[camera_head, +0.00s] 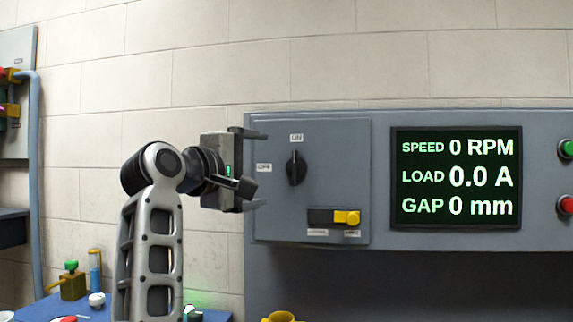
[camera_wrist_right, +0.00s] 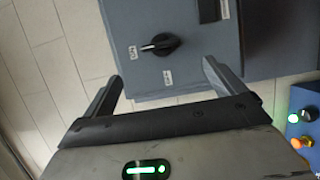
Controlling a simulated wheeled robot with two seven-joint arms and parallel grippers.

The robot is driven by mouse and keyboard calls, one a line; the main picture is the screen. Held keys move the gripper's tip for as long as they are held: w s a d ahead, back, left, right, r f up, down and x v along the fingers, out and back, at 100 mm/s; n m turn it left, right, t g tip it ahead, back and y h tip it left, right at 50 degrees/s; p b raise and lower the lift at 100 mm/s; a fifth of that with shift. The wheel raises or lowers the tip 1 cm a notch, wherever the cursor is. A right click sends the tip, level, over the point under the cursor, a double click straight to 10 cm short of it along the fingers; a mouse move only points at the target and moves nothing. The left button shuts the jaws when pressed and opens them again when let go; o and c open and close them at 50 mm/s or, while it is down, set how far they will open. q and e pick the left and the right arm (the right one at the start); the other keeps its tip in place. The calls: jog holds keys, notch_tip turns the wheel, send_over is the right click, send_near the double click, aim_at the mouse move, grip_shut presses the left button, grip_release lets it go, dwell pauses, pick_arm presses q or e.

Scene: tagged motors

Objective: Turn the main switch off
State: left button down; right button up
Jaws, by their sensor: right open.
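The main switch (camera_head: 296,168) is a black rotary knob on a grey box door (camera_head: 335,140). Its handle stands upright, in line with the ON label (camera_head: 296,138) above it. The OFF label (camera_head: 264,167) is to its left. My right gripper (camera_head: 262,170) is open and empty, to the left of the knob, with its fingers one above the other. In the right wrist view the knob (camera_wrist_right: 160,44) lies ahead of the open fingers, apart from them, its handle towards the left label. My left gripper is not in view.
A yellow slider (camera_head: 347,217) sits in a black slot below the knob. A display (camera_head: 456,178) reads 0 RPM, 0.0 A, 0 mm. A green button (camera_head: 566,149) and a red button (camera_head: 566,205) are at the right. A blue table (camera_head: 40,308) with small parts is at lower left.

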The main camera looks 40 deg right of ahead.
aim_at(292, 169)
jog(key=p+x, duration=0.3)
jog(key=x, duration=0.8)
jog(key=shift+w+d+p, duration=0.15)
jog(key=shift+w+p, duration=0.05)
jog(key=shift+p, duration=0.15)
jog(key=shift+w+d+f, duration=0.1)
jog(key=shift+w+d, duration=0.05)
jog(key=shift+d, duration=0.3)
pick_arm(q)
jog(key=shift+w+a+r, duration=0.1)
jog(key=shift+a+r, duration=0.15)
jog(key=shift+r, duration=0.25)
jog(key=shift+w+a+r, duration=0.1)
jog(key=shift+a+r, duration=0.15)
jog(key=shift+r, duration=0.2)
pick_arm(e)
jog(key=c, duration=1)
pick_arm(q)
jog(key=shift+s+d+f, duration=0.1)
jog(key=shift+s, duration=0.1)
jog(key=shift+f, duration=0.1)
